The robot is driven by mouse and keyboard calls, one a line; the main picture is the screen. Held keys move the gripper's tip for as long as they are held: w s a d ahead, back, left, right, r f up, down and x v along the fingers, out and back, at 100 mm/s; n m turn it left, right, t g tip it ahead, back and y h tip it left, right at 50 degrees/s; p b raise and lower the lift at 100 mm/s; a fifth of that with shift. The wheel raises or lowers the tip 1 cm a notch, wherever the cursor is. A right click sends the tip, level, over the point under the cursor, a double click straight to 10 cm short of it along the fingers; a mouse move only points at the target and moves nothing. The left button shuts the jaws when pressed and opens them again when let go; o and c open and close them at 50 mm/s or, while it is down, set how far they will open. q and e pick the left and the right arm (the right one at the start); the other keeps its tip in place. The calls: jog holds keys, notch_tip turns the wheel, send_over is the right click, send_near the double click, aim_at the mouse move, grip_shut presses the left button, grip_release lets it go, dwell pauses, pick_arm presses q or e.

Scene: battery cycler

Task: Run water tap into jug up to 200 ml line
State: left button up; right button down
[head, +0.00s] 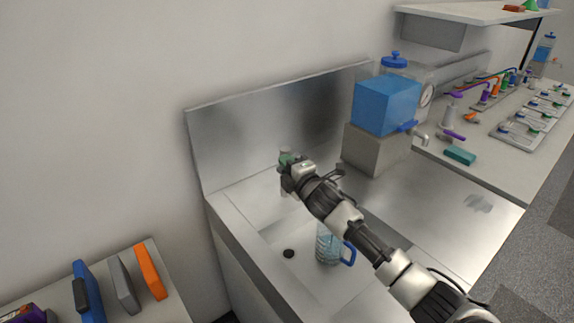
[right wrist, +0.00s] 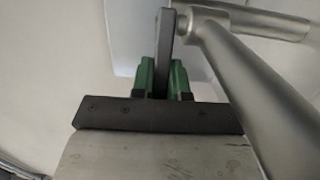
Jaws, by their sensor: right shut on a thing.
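The clear bluish jug (head: 328,245) with a blue handle (head: 350,254) stands in the sink, partly hidden behind my right arm. Its marks and water level cannot be read. My right gripper (head: 287,161) is at the tap, above the back left part of the sink. In the right wrist view its green fingers (right wrist: 164,77) are shut on the grey tap lever (right wrist: 166,40). The silver tap pipe (right wrist: 235,90) runs close beside the fingers. In the head view the tap is mostly hidden by the gripper, and no stream can be made out. My left gripper is out of view.
The steel sink (head: 245,215) has a dark drain (head: 288,253) left of the jug. A blue tank (head: 386,105) with its own spout stands on a grey block (head: 375,150) at the right. A side bench (head: 125,285) is at lower left.

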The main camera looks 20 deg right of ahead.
jog(key=shift+w+a+f+m+h+b, duration=0.1)
jog(key=shift+a+f+m+h+b, duration=0.05)
jog(key=shift+m+h+b, duration=0.2)
jog(key=shift+w+a+f+m+t+h+b, duration=0.15)
jog(key=shift+m+h+b, duration=0.2)
jog(key=shift+h+b, duration=0.25)
jog(key=shift+w+r+m+t+h+b, duration=0.15)
jog(key=shift+m+h+b, duration=0.15)
jog(key=shift+h+b, duration=0.25)
jog(key=h, duration=0.1)
jog(key=m+h+b, duration=0.1)
jog(key=shift+w+m+h, duration=0.25)
jog(key=shift+m+h, duration=0.05)
jog(key=c, duration=1.1)
grip_release()
